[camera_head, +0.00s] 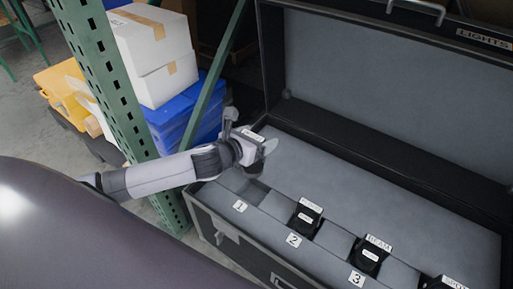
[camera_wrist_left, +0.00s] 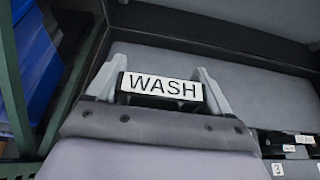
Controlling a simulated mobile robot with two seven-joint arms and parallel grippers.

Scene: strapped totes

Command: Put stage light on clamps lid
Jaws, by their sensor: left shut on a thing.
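My left gripper (camera_head: 262,146) reaches in from the left and is shut on a dark thing with a white label, held above the left end of the open case. In the left wrist view the label reads WASH, and this stage light (camera_wrist_left: 160,87) sits between the two grey fingers (camera_wrist_left: 160,90). Most of its body is hidden behind the label and gripper. I see no lid marked clamps; the raised lid (camera_head: 400,90) in the head view carries a LIGHTS plate (camera_head: 485,38). My right gripper is not in view.
The case's padded tray has numbered slots; the slot by label 1 (camera_head: 240,206) looks empty. Black lights stand near label 2 (camera_head: 306,216) and label 3 (camera_head: 371,255), another at lower right (camera_head: 443,283). A green rack post (camera_head: 112,80) stands left, with white boxes (camera_head: 150,50) and blue bins (camera_head: 175,120).

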